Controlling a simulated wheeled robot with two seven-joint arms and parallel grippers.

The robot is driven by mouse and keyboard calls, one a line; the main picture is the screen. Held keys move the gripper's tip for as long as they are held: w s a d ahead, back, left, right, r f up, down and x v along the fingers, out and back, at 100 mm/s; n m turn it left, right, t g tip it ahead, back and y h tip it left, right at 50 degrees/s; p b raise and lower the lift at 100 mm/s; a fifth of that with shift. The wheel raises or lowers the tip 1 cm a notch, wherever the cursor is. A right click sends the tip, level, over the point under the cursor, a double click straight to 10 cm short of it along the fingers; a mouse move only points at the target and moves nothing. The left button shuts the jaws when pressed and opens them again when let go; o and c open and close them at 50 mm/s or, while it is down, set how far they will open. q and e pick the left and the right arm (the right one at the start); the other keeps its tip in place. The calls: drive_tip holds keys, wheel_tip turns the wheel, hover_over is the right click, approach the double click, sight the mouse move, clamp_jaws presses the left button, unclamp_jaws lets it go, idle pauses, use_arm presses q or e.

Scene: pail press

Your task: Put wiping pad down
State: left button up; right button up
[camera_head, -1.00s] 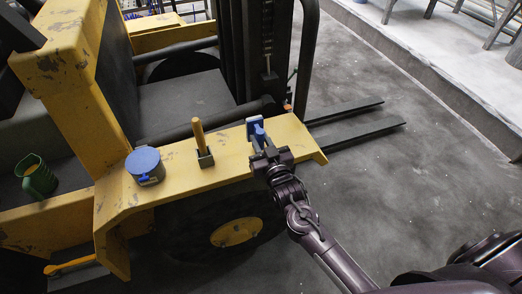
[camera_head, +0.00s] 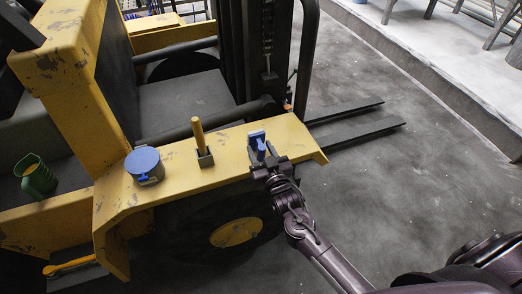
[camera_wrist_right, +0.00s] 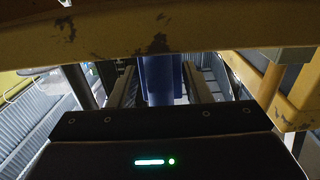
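The blue wiping pad (camera_head: 257,136) is on the right part of the yellow forklift fender (camera_head: 228,158), near its far edge. Its blue handle (camera_head: 261,150) points toward my right gripper (camera_head: 270,164). The gripper's two fingers are spread, at the near end of the handle. In the right wrist view, the blue handle (camera_wrist_right: 160,80) lies between the two fingers, with a gap visible at least on the left side. The underside of the pad is hidden. My left gripper is not in view.
The dark forks (camera_head: 350,123) extend right over open floor.

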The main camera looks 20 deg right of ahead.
drive_tip(key=shift+s+r, duration=0.1)
drive_tip(key=shift+r, duration=0.05)
drive_tip(key=s, duration=1.1)
drive_tip(key=shift+s+d, duration=0.2)
drive_tip(key=shift+s, duration=0.2)
drive_tip(key=s+d+f+n+g, duration=0.1)
drive_tip(key=s+f+g, duration=0.3)
drive_tip(key=f, duration=0.7)
drive_tip(key=s+d+f+g, duration=0.15)
drive_tip(key=s+f, duration=0.35)
drive_tip(key=f, duration=0.6)
drive_tip(key=s+f+n+g, duration=0.1)
drive_tip(key=s+f+g, duration=0.35)
drive_tip(key=f, duration=0.75)
drive_tip(key=s+f+g, duration=0.2)
drive_tip(key=s+f, duration=0.2)
drive_tip(key=s, duration=0.3)
drive_tip(key=s+d+f+g, duration=0.1)
drive_tip(key=s+f, duration=0.3)
drive_tip(key=s, duration=0.4)
drive_tip(key=s+d+f+g, duration=0.1)
drive_tip(key=s+f+g, duration=0.3)
drive_tip(key=s, duration=0.3)
drive_tip(key=shift+s+f+h, duration=0.15)
drive_tip(key=shift+f+h, duration=0.15)
